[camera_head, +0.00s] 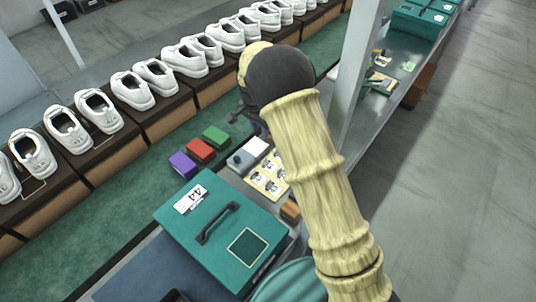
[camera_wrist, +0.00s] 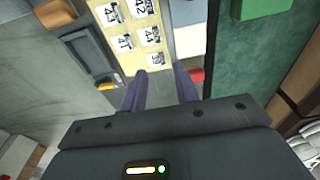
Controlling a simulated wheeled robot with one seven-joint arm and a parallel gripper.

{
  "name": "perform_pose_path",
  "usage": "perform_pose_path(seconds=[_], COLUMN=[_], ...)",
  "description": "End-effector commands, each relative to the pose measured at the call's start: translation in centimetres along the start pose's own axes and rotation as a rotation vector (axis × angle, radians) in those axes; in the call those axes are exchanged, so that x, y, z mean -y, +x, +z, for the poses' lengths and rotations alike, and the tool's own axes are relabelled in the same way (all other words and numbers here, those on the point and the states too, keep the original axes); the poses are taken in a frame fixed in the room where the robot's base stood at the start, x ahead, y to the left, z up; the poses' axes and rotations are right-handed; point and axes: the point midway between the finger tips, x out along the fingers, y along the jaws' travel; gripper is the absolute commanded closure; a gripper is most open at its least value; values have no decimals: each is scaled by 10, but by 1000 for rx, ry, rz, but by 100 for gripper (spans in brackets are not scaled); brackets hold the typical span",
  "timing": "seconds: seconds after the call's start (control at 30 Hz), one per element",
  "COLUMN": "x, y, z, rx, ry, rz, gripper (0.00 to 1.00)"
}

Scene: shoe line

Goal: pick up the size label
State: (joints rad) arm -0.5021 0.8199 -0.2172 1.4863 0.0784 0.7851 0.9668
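Several size labels with printed numbers lie on a cream sheet (camera_wrist: 127,62), which also shows in the head view (camera_head: 258,188). In the wrist view I can read labels such as 43 (camera_wrist: 108,14), 41 (camera_wrist: 124,42) and 44 (camera_wrist: 151,35). My gripper (camera_wrist: 160,71) is open, its two dark fingers apart with nothing visible between them. The fingertips appear over the lower end of the sheet; I cannot tell their height above it. In the head view my arm hides most of the gripper.
A teal box (camera_head: 180,224) with a black handle and a 44 label stands in front. Purple (camera_head: 183,165), red (camera_head: 200,151) and green (camera_head: 216,138) blocks lie left of the sheet. White shoes (camera_head: 132,91) line the conveyor. A grey post (camera_head: 356,80) rises at the right.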

Motion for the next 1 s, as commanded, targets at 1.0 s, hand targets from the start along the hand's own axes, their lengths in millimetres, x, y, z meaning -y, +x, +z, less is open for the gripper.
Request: perform_pose_path(seconds=[1.0], x=[1], y=[87], z=[4], rx=[2], ry=[-6], rz=[3], gripper=[70])
